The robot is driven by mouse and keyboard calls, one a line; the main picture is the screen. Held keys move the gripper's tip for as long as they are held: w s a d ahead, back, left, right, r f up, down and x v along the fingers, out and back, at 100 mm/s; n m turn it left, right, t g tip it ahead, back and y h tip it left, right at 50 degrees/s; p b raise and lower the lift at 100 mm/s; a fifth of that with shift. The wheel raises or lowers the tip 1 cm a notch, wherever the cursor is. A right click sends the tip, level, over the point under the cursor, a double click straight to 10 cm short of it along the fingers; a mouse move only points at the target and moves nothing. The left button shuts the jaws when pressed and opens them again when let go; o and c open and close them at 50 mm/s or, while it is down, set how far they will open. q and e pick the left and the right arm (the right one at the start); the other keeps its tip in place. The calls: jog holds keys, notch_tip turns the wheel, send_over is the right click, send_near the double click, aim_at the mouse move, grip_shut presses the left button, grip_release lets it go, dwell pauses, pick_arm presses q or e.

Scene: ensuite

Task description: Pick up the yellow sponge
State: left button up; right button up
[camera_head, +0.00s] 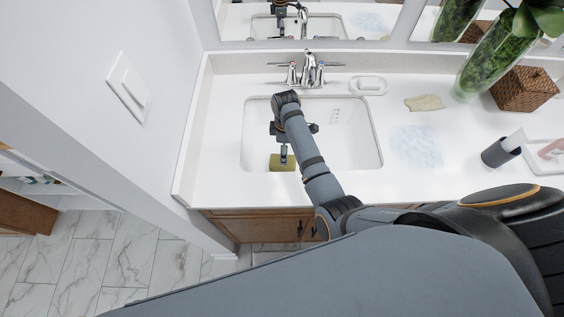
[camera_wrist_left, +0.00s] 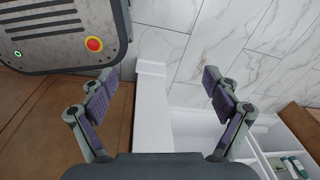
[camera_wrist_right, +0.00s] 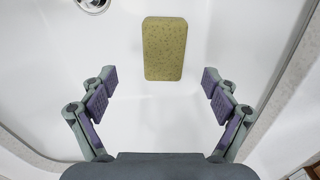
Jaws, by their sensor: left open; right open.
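The yellow sponge (camera_head: 275,164) lies in the white sink basin, near its front side. In the right wrist view the sponge (camera_wrist_right: 164,48) stands lengthwise in the picture, between and beyond the fingertips, touching neither finger. My right gripper (camera_head: 284,152) is over the basin, pointing down, and covers part of the sponge in the head view. Its fingers (camera_wrist_right: 160,88) are open and empty. My left gripper (camera_wrist_left: 158,85) is open and empty, away from the sink, and is out of the head view.
The faucet (camera_head: 308,68) stands behind the basin, with a soap dish (camera_head: 368,85) beside it. A natural sponge (camera_head: 425,103), a dark cup (camera_head: 500,152), a woven box (camera_head: 524,88) and a glass vase (camera_head: 487,65) stand right on the counter. The basin walls surround my right gripper.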

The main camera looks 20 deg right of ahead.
jog(key=f, duration=0.2)
jog(key=shift+s+f, duration=0.25)
jog(key=shift+f, duration=0.05)
jog(key=shift+w+a+f, duration=0.1)
jog(key=shift+w+f, duration=0.05)
jog(key=shift+f, duration=0.55)
jog(key=f, duration=0.4)
jog(key=shift+a, duration=0.3)
pick_arm(q)
jog(key=shift+w+r, duration=0.2)
jog(key=shift+w, duration=0.3)
pick_arm(e)
jog(key=shift+f, duration=0.3)
pick_arm(q)
jog(key=shift+w, duration=0.1)
pick_arm(e)
jog(key=c, duration=1)
